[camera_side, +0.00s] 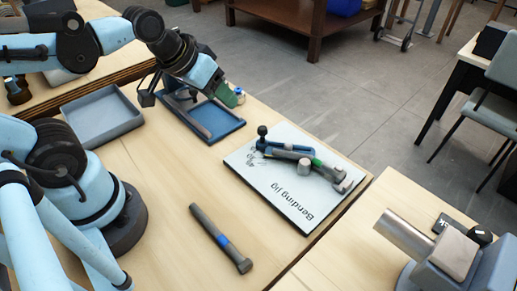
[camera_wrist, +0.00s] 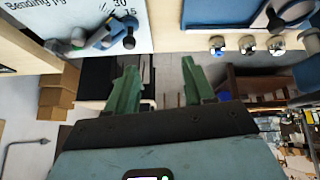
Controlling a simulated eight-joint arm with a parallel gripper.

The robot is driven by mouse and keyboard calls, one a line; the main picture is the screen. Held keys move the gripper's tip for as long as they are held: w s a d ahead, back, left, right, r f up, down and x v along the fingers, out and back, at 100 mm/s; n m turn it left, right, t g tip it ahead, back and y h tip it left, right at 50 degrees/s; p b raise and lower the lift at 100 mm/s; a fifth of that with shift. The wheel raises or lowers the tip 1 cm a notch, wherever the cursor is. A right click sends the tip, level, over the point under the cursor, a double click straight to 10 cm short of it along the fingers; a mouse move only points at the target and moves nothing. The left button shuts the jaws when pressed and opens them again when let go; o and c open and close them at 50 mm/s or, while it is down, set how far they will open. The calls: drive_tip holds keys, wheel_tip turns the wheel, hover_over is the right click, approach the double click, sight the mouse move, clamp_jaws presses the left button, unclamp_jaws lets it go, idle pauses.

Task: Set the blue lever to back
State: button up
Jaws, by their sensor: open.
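The blue lever (camera_side: 291,145) sits on the white bending jig board (camera_side: 282,199), with a black ball knob (camera_side: 262,131) near its left end. The lever also shows at the top left of the wrist view (camera_wrist: 104,34). My gripper (camera_side: 229,96) is above the blue tray at the table's far edge, left of and apart from the lever. Its green fingers (camera_wrist: 160,82) are spread with nothing between them in the wrist view. A grey tool with a green band (camera_side: 318,163) lies close beside the lever and partly obscures the jig.
A grey hammer-like tool with a blue band (camera_side: 221,238) lies on the wooden table. A blue tray (camera_side: 213,122) and an empty grey tray (camera_side: 102,116) stand to the left. A grey machine with a metal cylinder (camera_side: 404,235) stands at lower right. The table between the trays and board is clear.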

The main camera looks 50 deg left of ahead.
drive_tip(key=n, duration=0.2)
drive_tip(key=n+g+h, duration=0.4)
drive_tip(key=n+g, duration=0.3)
drive_tip(key=n, duration=0.8)
approach(262, 127)
drive_tip(key=x, duration=0.8)
drive_tip(key=shift+d+f, duration=0.15)
drive_tip(key=shift+f, duration=0.2)
drive_tip(key=shift+c, duration=0.2)
clamp_jaws()
